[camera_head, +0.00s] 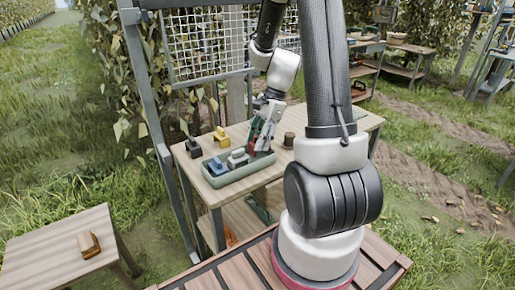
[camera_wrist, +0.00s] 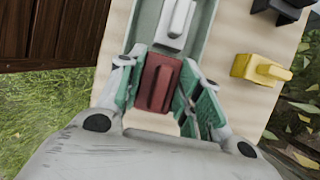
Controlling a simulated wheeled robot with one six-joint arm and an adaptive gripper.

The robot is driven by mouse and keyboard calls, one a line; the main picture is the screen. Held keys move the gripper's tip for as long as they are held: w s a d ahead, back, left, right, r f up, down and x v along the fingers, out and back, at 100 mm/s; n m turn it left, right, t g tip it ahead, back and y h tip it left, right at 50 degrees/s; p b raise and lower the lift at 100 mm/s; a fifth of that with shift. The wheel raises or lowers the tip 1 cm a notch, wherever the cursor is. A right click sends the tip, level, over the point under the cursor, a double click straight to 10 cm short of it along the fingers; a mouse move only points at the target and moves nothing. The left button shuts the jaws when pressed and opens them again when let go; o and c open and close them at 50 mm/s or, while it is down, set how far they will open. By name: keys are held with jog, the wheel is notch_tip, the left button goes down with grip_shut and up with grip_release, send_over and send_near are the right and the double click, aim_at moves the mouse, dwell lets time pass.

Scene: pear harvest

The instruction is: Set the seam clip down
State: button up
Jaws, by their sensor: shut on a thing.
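My gripper (camera_wrist: 157,98) is shut on a dark red clip (camera_wrist: 158,82), whose raised grip bar lies between the green-padded fingers. I take this to be the seam clip. In the head view my gripper (camera_head: 261,143) points down at the right end of a grey-green tray (camera_head: 238,180) on the wooden table. In the wrist view the clip is at the near end of the tray (camera_wrist: 207,28). I cannot tell whether it touches the tray floor. In the head view the fingers largely hide the clip.
The tray also holds a white clip (camera_head: 238,158) and a blue clip (camera_head: 217,166). Behind it stand a yellow clip (camera_head: 221,136), a black clip (camera_head: 194,148) and a brown cylinder (camera_head: 289,140). A brown block (camera_head: 88,244) lies on a side table (camera_head: 45,255). A wire-mesh panel (camera_head: 210,45) rises behind.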

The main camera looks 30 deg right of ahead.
jog(key=shift+f, duration=1.45)
jog(key=shift+f, duration=0.1)
jog(key=o, duration=0.7)
jog(key=shift+c, duration=0.2)
jog(key=v, duration=1.2)
jog(key=s+a+r+n+t+h, duration=0.2)
jog(key=s+r+n, duration=0.3)
jog(key=s+n, duration=0.3)
jog(key=s+a+r+n+t+h, duration=0.2)
jog(key=s+a+r+n, duration=0.3)
jog(key=s+n, duration=0.3)
jog(key=shift+s+a+r+n+t, duration=0.25)
jog(key=shift+s+r+n+t, duration=0.1)
jog(key=shift+r+n, duration=0.5)
